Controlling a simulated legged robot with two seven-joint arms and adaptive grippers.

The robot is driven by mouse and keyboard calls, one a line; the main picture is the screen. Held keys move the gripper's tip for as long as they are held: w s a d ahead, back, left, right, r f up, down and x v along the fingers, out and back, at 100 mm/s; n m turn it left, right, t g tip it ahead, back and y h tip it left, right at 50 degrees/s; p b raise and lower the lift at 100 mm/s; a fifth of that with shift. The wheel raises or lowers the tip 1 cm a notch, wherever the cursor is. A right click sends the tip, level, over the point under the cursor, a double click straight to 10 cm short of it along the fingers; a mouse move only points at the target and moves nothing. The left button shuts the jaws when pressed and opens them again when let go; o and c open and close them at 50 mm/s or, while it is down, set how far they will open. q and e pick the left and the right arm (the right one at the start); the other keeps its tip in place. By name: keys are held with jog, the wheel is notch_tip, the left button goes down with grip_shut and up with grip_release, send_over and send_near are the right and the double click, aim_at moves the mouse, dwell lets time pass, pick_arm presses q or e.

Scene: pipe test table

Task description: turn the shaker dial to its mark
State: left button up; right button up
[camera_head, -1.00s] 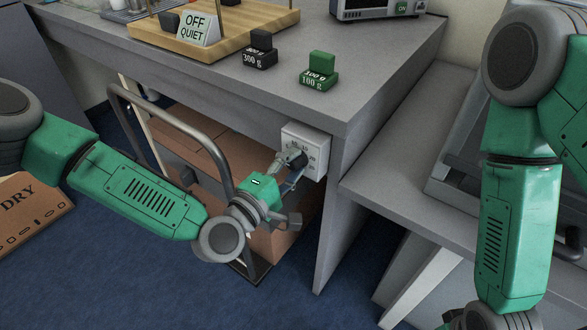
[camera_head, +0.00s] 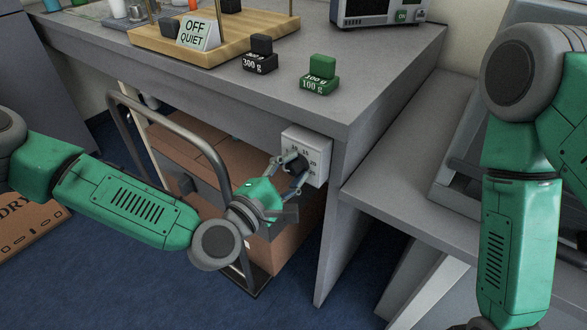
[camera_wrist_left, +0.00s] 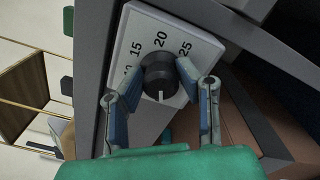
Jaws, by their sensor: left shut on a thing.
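The shaker dial is a round dark knob (camera_wrist_left: 159,74) on a white plate (camera_wrist_left: 125,72) printed with 15, 20 and 25; a 10 is partly hidden. The plate also shows in the head view (camera_head: 318,146), on the table's front near its right corner. A white line on the knob points toward my gripper, away from the 20. My left gripper (camera_wrist_left: 160,88) is shut on the knob, one finger on each side of it. It also shows in the head view (camera_head: 295,169). The right arm shows, but its gripper is out of view.
A grey metal handrail (camera_head: 196,130) rises close behind my left forearm, with brown boxes (camera_head: 205,160) behind it. The tabletop holds black (camera_head: 260,55) and green (camera_head: 320,76) weights and an "OFF QUIET" sign (camera_head: 197,33). A lower grey bench (camera_head: 405,185) stands to the right.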

pick_arm(q)
jog(key=shift+a+f, duration=0.2)
jog(key=shift+f, duration=0.15)
jog(key=o, duration=1.1)
jog(key=shift+w, duration=0.15)
jog(key=shift+r, duration=0.15)
jog(key=shift+s+a, duration=0.1)
jog(key=shift+s, duration=0.2)
jog(key=v, duration=1.1)
jog(key=shift+s+a, duration=0.15)
